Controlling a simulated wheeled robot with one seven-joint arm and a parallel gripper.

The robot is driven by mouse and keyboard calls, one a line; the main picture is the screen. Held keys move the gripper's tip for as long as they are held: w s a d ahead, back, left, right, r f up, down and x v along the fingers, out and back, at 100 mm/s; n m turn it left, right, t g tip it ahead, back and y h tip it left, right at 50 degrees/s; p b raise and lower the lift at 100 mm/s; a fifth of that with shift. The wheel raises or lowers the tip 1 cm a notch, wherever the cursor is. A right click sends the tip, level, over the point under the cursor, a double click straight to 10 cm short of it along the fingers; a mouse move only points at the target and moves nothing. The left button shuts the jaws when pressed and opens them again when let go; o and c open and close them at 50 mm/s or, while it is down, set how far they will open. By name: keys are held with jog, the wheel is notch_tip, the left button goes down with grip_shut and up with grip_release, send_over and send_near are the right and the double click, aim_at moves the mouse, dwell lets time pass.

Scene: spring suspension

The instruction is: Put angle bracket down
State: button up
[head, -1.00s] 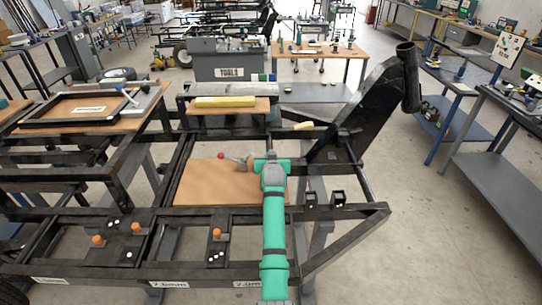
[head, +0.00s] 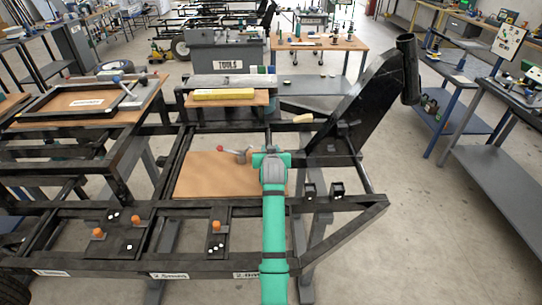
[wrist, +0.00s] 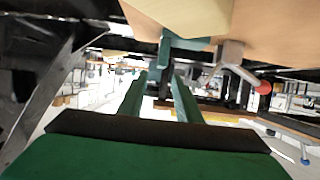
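Several small black brackets with white dots sit on the black frame in the head view, two at the right (head: 323,191) and others at the front left (head: 128,246) and front middle (head: 215,247). I cannot tell which is the task's angle bracket. My green arm reaches over the frame's right part and hides my gripper's fingertips in the head view. In the wrist view my gripper (wrist: 160,82) shows two green fingers apart with a bright gap between them. I see no bracket between them. The fingertips are hard to make out.
A brown board (head: 205,178) lies in the frame, with a red-knobbed clamp (head: 240,153) close left of my arm, also in the wrist view (wrist: 236,58). A yellow block (head: 223,94) and a tilted black post (head: 372,105) stand behind. Open floor lies at right (head: 440,235).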

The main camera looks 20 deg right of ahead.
jog(key=v, duration=0.7)
jog(key=shift+s, duration=0.2)
jog(key=shift+a, duration=0.1)
